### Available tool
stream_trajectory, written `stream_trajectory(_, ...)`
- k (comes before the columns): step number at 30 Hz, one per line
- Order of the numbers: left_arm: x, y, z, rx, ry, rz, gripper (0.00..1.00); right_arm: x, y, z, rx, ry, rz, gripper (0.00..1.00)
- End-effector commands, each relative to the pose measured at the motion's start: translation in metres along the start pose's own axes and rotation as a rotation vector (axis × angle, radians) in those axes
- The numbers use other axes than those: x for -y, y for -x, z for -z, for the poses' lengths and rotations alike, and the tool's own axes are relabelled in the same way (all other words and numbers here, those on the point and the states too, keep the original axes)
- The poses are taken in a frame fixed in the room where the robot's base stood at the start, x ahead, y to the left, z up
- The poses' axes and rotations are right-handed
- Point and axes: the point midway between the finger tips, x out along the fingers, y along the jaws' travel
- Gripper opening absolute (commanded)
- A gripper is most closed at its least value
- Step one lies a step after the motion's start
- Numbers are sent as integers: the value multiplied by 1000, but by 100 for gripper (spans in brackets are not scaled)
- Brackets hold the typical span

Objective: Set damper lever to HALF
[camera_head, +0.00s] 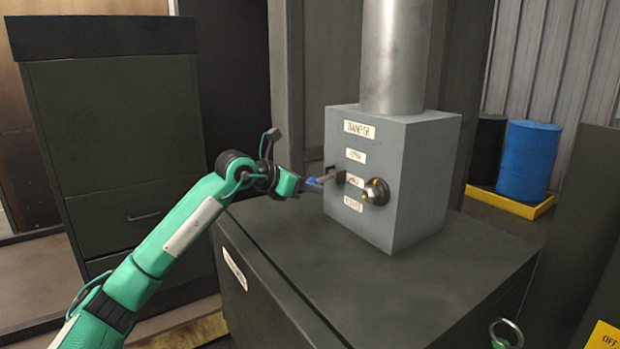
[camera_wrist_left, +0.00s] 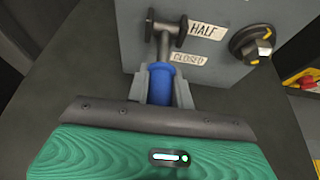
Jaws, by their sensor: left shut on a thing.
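The damper lever has a grey shaft (camera_head: 328,178) and a blue grip. It sticks out from the left of the front face of a grey damper box (camera_head: 410,180), labelled DAMPER, with OPEN, HALF and CLOSED labels below. In the left wrist view the lever's dark crosspiece sits level with the HALF label (camera_wrist_left: 206,31), above the CLOSED label (camera_wrist_left: 188,58). My left gripper (camera_head: 303,184) is shut on the blue grip (camera_wrist_left: 161,84), with one finger on each side of it. My right gripper is out of view.
A dark knob with yellow marks (camera_head: 376,191) juts out right of the lever. A metal pipe (camera_head: 393,55) rises from the box. The box stands on a dark cabinet (camera_head: 390,290). A blue drum (camera_head: 528,160) stands behind, on a yellow tray (camera_head: 510,201).

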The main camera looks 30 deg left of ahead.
Motion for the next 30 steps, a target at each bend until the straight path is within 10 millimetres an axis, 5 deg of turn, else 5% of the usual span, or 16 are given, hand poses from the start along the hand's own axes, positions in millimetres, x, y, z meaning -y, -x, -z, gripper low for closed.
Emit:
stream_trajectory(7, 0, 5, -10, -88, 0, -1, 0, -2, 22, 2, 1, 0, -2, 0)
stream_trajectory(23, 0, 5, -9, -114, 0, 0, 0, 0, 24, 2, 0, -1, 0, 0)
stream_trajectory(24, 0, 5, -9, -114, 0, 0, 30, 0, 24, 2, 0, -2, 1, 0)
stream_trajectory(26, 0, 4, -9, -114, 0, 0, 42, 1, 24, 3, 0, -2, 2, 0)
stream_trajectory(30, 0, 4, -9, -115, 0, 0, 44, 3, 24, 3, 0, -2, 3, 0)
